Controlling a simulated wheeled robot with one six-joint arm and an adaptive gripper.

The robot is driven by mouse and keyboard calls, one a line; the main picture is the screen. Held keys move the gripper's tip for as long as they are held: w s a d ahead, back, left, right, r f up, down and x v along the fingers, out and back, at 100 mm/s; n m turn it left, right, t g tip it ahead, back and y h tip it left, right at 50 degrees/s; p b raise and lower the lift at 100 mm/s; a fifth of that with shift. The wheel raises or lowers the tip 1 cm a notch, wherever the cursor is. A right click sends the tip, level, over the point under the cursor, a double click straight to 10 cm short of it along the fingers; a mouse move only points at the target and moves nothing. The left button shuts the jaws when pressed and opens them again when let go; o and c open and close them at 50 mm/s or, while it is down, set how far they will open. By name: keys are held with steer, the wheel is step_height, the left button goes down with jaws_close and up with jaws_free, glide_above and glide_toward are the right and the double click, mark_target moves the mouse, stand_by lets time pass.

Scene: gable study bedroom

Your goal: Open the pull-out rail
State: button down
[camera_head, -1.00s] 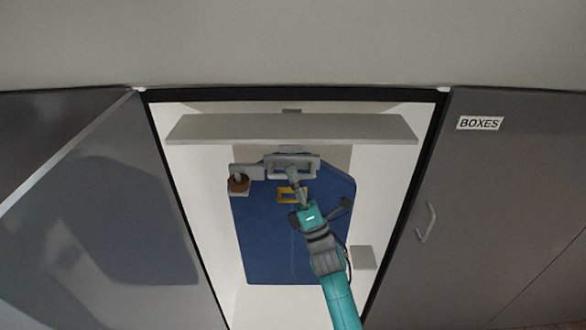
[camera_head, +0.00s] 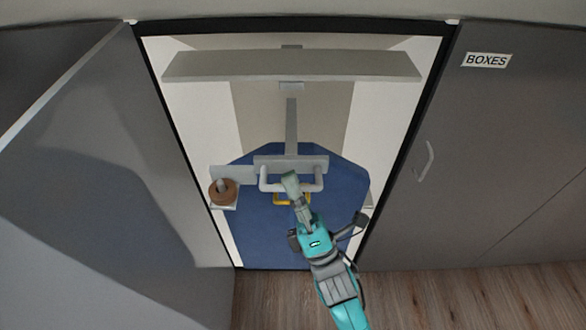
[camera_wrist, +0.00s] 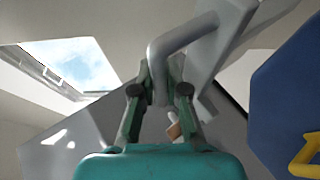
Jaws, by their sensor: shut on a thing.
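The pull-out rail (camera_head: 291,125) is a grey bar running out from the back of the open closet. Its front plate carries a grey loop handle (camera_head: 319,182), which also shows large in the wrist view (camera_wrist: 183,38). My gripper (camera_head: 291,184) is shut on this handle; in the wrist view its green fingers (camera_wrist: 160,90) stand on both sides of the handle bar. The fingertips are partly hidden by the handle. The rail is drawn out, with a long piece of bar showing behind the front plate.
A blue panel (camera_head: 260,235) with a yellow handle (camera_head: 278,198) is below the rail. A brown roll (camera_head: 222,193) sits at its left. A grey shelf (camera_head: 290,66) crosses above. An open grey door (camera_head: 110,150) stands left; a closed door marked BOXES (camera_head: 485,150) is right. Wooden floor (camera_head: 440,292) shows in front.

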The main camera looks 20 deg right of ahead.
steer(key=shift+s+a+f, duration=0.1)
steer(key=shift+s+f, duration=0.1)
steer(key=shift+s, duration=0.05)
steer(key=c, duration=1.2)
jaws_free()
steer(key=shift+h, duration=0.3)
steer(key=shift+c, duration=0.2)
steer(key=shift+o, duration=0.3)
steer(key=shift+r, duration=0.1)
steer(key=v, duration=1.2)
